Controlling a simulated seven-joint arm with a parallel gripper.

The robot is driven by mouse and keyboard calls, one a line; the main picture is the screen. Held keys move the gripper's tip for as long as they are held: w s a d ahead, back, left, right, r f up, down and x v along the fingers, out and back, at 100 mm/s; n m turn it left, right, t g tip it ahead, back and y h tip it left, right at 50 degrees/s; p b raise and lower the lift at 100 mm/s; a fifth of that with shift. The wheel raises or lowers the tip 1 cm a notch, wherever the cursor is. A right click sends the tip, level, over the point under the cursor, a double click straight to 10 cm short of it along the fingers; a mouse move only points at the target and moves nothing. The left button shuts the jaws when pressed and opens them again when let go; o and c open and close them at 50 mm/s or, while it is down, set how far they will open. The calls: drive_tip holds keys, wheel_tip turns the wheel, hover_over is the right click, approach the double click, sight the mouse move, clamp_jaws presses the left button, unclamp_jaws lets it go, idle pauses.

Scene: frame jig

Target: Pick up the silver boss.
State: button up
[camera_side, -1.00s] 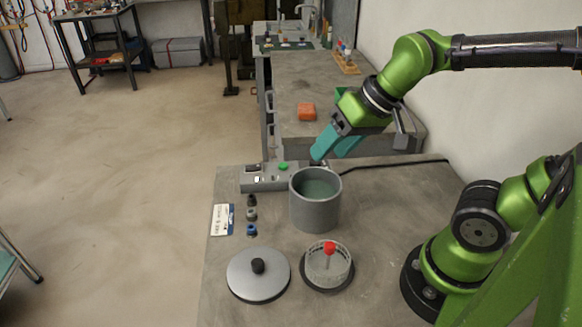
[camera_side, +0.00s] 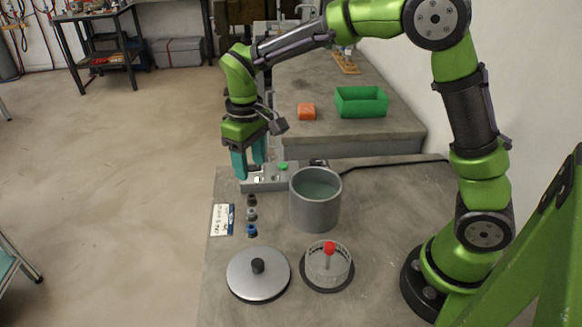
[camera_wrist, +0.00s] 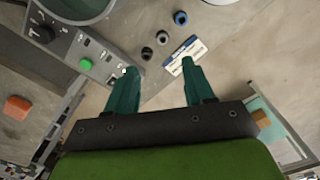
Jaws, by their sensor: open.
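Three small round parts stand in a row on the grey table. The silver boss (camera_side: 250,214) appears to be the grey middle one, between a dark boss (camera_side: 251,200) and a blue boss (camera_side: 251,230). In the wrist view the silver boss (camera_wrist: 162,38) lies past my fingertips, with the dark boss (camera_wrist: 147,53) nearer and the blue boss (camera_wrist: 181,18) farther. My gripper (camera_side: 250,170) is open and empty, its teal fingers pointing down, above and behind the row. In the wrist view my gripper (camera_wrist: 160,70) shows both fingers spread apart.
A grey pot (camera_side: 314,213) stands right of the row. A control box (camera_side: 266,180) with a green button is behind. A printed card (camera_side: 222,220) lies to the left. A silver lid (camera_side: 240,278) and a red-knobbed basket (camera_side: 322,272) stand in front.

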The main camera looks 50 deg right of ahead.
hover_over(252, 212)
drive_tip(key=f, duration=0.8)
drive_tip(key=shift+s+d+f, duration=0.25)
drive_tip(key=shift+d+f, duration=0.05)
drive_tip(key=shift+w+a+f, duration=0.15)
drive_tip(key=shift+f, duration=1.15)
drive_tip(key=shift+w+a+f, duration=0.1)
drive_tip(key=shift+w+f, duration=0.05)
drive_tip(key=shift+f, duration=1.15)
clamp_jaws()
